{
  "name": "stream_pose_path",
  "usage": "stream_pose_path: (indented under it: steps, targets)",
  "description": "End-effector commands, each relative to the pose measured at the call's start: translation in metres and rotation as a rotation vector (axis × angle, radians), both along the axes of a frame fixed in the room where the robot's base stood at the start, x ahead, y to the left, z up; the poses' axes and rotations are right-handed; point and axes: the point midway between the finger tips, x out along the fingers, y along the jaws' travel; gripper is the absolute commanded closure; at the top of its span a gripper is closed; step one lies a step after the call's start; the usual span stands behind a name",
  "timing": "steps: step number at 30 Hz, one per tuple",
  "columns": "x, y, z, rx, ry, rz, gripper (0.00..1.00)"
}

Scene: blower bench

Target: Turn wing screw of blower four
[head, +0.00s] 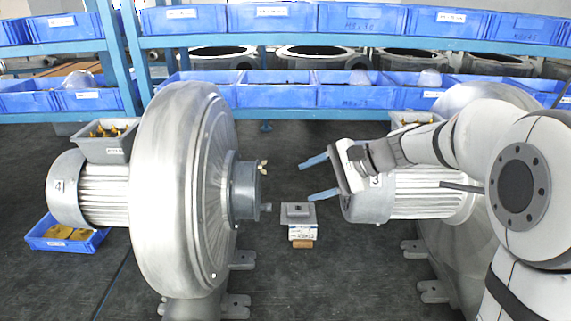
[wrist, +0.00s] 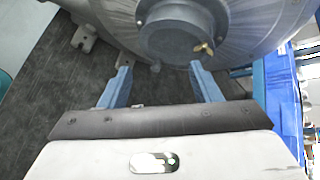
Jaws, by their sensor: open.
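Blower four (head: 185,185) stands at the left in the head view, with a "4" label on its motor. A grey round collar (head: 243,190) sticks out of its right face. A brass wing screw (head: 263,167) sits at the collar's upper edge; it also shows in the wrist view (wrist: 204,47), near the right fingertip. A smaller grey knob (head: 266,207) shows lower on the collar. My gripper (head: 318,178) is open and empty, its blue fingers pointing left at the collar, apart from it in the head view. The wrist view shows its fingers (wrist: 160,67) spread below the collar (wrist: 180,32).
Blower three's motor (head: 400,193) is behind my gripper at the right. A small grey block on a box (head: 301,231) stands on the floor between the blowers. Blue bin shelves (head: 330,90) run along the back. A blue tray (head: 65,240) lies at lower left.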

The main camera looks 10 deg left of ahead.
Motion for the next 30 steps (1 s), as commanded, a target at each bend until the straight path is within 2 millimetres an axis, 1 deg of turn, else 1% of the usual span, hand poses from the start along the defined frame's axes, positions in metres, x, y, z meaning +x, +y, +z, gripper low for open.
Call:
stream_pose_path:
  steps: [1,3,6,9,14,21,24,30]
  targets:
    - [0.018,0.013,-0.008,0.064,0.04,-0.018,0.43]
    - [0.036,0.027,-0.008,0.142,0.084,-0.043,0.43]
    - [0.055,0.04,-0.008,0.224,0.126,-0.069,0.43]
    - [0.065,0.047,-0.008,0.269,0.15,-0.082,0.43]
    - [0.069,0.063,-0.01,0.286,0.159,-0.085,0.43]
    - [0.069,0.1,-0.021,0.283,0.16,-0.085,0.43]
    - [0.07,0.112,-0.025,0.284,0.159,-0.084,0.43]
    - [0.07,0.123,-0.029,0.284,0.157,-0.085,0.43]
